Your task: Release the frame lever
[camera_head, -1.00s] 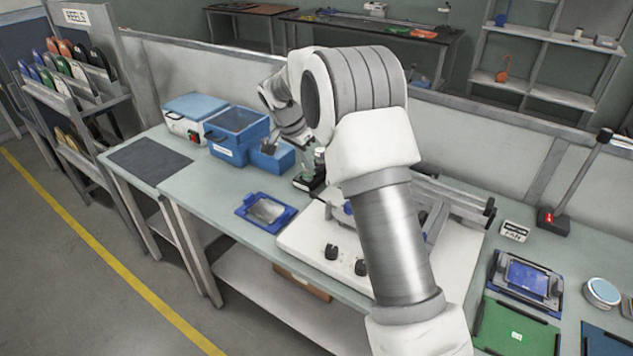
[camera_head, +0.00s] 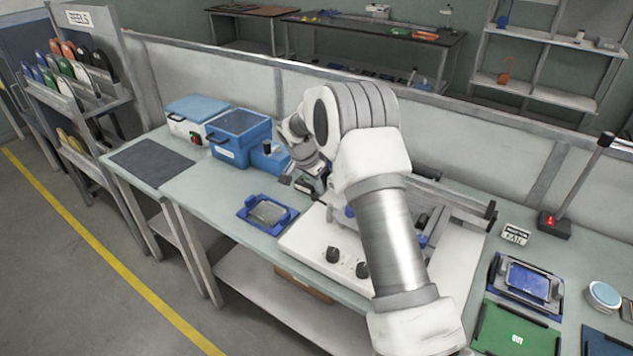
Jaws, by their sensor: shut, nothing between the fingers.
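My gripper (camera_head: 286,179) is small in view at the end of my arm, beside the small blue box and above the bench. It looks shut and empty. A white machine (camera_head: 308,243) with black knobs stands on the bench, and a grey metal frame (camera_head: 465,211) with dark ends shows on its right side. My arm hides much of the machine's middle. I cannot tell which part is the frame lever. A long grey lever with a black tip (camera_head: 588,178) stands tilted on a black and red base at the right, apart from my gripper.
A blue tray (camera_head: 249,222) with a grey plate lies left of the machine. Blue boxes (camera_head: 238,152) stand at the back left, near my gripper. A blue-framed device (camera_head: 528,281) and a green mat (camera_head: 512,338) lie at the right. The bench's front left is clear.

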